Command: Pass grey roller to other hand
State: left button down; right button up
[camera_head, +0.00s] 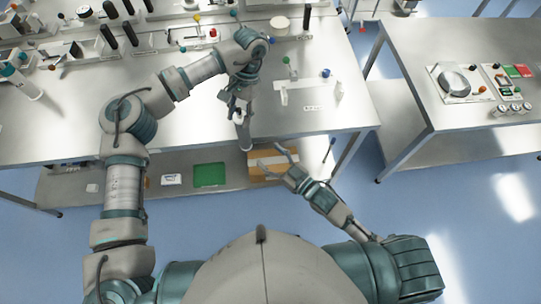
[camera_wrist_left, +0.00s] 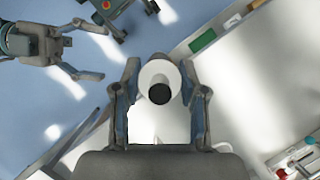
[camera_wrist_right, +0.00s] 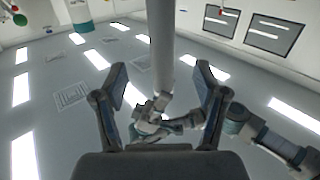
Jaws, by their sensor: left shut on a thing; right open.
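The grey roller (camera_head: 244,132) hangs down in my left gripper (camera_head: 238,108), over the front edge of the bench. In the left wrist view the roller (camera_wrist_left: 157,70) shows end-on, pale with a dark round centre, between the closed fingers. My right gripper (camera_head: 277,160) is open and empty, lower and to the right, apart from the roller. It also shows at the upper left of the left wrist view (camera_wrist_left: 95,52). In the right wrist view the roller (camera_wrist_right: 161,40) is a long pale shaft, in line with the gap between the spread fingers, with my left arm beyond.
The steel bench (camera_head: 190,125) has racks with black and coloured handles at the back. A white bracket (camera_head: 283,92) stands near its right end. A green panel (camera_head: 210,174) and a cardboard box (camera_head: 268,178) lie on the lower shelf. A second table (camera_head: 430,60) stands right.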

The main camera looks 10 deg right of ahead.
aim_at(248, 139)
pick_arm(q)
jog(key=shift+d, duration=0.1)
pick_arm(e)
jog(key=x, duration=0.8)
jog(key=r+x, duration=0.1)
jog(key=x, duration=0.3)
jog(key=shift+s+a, duration=0.15)
jog(key=shift+a, duration=0.05)
jog(key=shift+d, duration=0.1)
jog(key=c, duration=1.1)
pick_arm(q)
jog(key=c, duration=1.1)
grip_release()
pick_arm(e)
jog(key=shift+r, duration=0.1)
grip_shut()
pick_arm(q)
jog(key=o, duration=0.5)
jog(key=shift+o, duration=0.2)
